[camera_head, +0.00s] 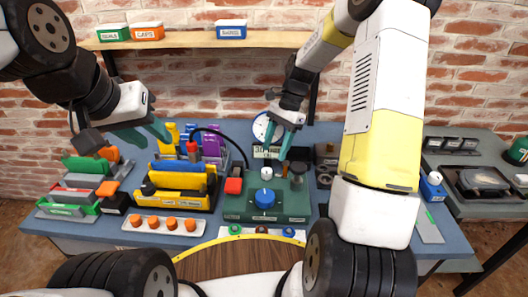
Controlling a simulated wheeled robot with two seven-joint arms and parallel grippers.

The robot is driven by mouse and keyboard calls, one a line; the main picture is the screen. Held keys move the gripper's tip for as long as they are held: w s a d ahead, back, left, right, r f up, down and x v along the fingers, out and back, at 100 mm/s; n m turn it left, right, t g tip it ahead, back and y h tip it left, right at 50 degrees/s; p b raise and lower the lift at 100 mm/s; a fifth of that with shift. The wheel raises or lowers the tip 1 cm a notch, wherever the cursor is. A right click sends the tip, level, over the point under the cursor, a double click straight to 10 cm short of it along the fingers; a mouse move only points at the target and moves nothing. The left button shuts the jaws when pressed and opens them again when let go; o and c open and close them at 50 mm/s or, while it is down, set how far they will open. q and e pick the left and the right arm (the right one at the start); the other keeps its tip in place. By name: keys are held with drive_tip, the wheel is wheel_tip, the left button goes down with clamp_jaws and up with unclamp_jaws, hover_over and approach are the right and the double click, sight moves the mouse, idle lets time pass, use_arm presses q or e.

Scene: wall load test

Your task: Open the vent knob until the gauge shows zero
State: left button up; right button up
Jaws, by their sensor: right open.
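A green box (240,208) on the blue bench carries a large blue knob (264,198), a small white knob (267,172) and a dark knob (298,168). I cannot tell which one is the vent knob. A round white gauge (261,128) stands behind the box, partly covered by my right gripper; its needle is too small to read. A small display (266,152) sits below it. My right gripper (277,150) is open and empty, above the back of the box, pointing down. My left gripper (158,139) is open and empty over the left racks.
A shelf (180,42) with bins runs above. A grey side table (485,205) is right.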

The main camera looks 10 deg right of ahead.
sight(267, 170)
drive_tip(key=x, duration=0.7)
drive_tip(key=shift+s+a+f, duration=0.15)
drive_tip(key=shift+a+f, duration=0.05)
drive_tip(key=shift+f, duration=0.1)
clamp_jaws()
